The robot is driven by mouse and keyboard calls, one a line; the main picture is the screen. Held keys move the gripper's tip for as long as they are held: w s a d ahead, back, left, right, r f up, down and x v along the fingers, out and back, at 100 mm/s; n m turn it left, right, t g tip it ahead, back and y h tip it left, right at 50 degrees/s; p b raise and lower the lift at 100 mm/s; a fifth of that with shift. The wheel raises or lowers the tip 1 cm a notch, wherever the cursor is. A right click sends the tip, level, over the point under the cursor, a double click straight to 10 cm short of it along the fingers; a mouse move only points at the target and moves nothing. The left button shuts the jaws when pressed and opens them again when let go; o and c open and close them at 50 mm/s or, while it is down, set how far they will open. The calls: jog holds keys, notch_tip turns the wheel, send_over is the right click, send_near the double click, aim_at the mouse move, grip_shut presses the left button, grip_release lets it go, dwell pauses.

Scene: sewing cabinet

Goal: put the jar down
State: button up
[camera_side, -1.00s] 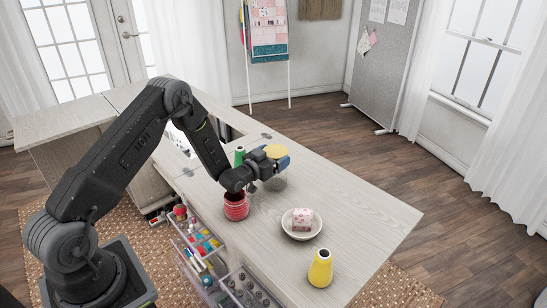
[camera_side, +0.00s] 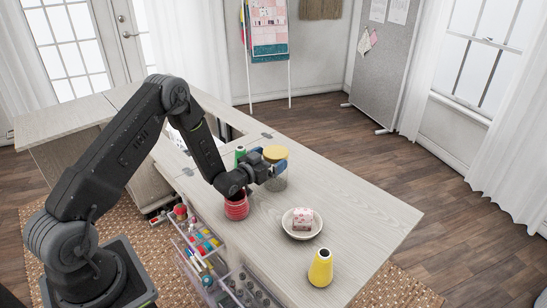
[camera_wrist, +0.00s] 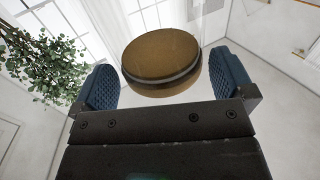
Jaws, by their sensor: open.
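The jar (camera_side: 277,184) is clear glass with a yellow-gold lid (camera_side: 275,152). It stands upright on the wooden cabinet top, partly hidden behind my gripper in the side view. In the wrist view its lid (camera_wrist: 162,57) shows large, between and beyond my two blue finger pads. My gripper (camera_side: 269,162) is open around the jar, at a height just below the lid. In the wrist view, gaps show between the pads (camera_wrist: 167,85) and the lid.
A red thread container (camera_side: 236,208) and a green spool (camera_side: 240,154) stand close to my gripper. The tabletop's right side (camera_side: 365,207) is clear.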

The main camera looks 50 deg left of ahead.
jog(key=r, duration=0.7)
jog(key=shift+s+d+r, duration=0.1)
jog(key=shift+s+r, duration=0.1)
jog(key=shift+s, duration=0.2)
jog(key=s+d+r+g, duration=0.3)
jog(key=s+d+r, duration=0.15)
jog(key=r, duration=0.25)
jog(key=s+d+r+g, duration=0.3)
jog(key=s+d+r, duration=0.1)
jog(key=s+r, duration=0.25)
jog(key=s+d+r+g, duration=0.1)
jog(key=s+d+g, duration=0.2)
jog(key=s, duration=0.8)
jog(key=s+d+r+m+g+h, duration=0.1)
jog(key=s+d+g, duration=0.2)
jog(key=s, duration=0.9)
jog(key=shift+s+d+r+h, duration=0.15)
jog(key=shift+d+r+h, duration=0.2)
jog(key=shift+d, duration=0.35)
